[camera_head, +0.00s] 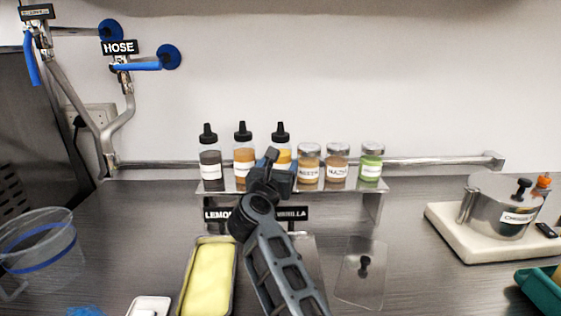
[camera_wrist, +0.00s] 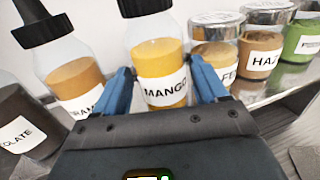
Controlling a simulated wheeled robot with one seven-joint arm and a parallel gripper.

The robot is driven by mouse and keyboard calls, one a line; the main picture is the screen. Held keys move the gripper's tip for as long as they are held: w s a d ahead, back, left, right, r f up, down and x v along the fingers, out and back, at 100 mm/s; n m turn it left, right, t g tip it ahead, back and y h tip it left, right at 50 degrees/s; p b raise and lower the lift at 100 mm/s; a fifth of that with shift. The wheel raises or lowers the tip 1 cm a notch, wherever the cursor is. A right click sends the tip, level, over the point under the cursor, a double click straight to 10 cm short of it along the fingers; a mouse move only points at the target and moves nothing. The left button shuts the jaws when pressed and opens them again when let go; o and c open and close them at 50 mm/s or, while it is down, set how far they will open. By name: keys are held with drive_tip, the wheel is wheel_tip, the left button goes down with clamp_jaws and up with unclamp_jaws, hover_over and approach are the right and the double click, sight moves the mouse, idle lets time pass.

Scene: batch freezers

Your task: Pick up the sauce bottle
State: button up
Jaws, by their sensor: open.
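Three black-capped squeeze bottles stand upright in a row on a small raised shelf (camera_head: 230,186). The dark one (camera_head: 210,160) is at the left and the caramel-brown one (camera_head: 244,158) in the middle. The yellow-orange mango bottle (camera_head: 284,155) is at the right, partly hidden by my arm in the head view. In the wrist view the mango bottle (camera_wrist: 160,75) stands between the two blue fingers of my gripper (camera_wrist: 163,88). The fingers are open, one at each side of it, with a gap visible at the right. I cannot tell whether the left finger touches it.
Lidded jars (camera_head: 337,163) stand close to the right of the mango bottle. A yellow-filled pan (camera_head: 208,280) is in front. A steel pot (camera_head: 500,207) stands on a white board at the right, and a clear pitcher (camera_head: 40,245) at the left.

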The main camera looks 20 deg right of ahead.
drive_tip(key=c, duration=0.8)
drive_tip(key=shift+r, duration=0.1)
wheel_tip(320, 180, up, 18)
drive_tip(key=shift+f, duration=0.1)
idle(0.3)
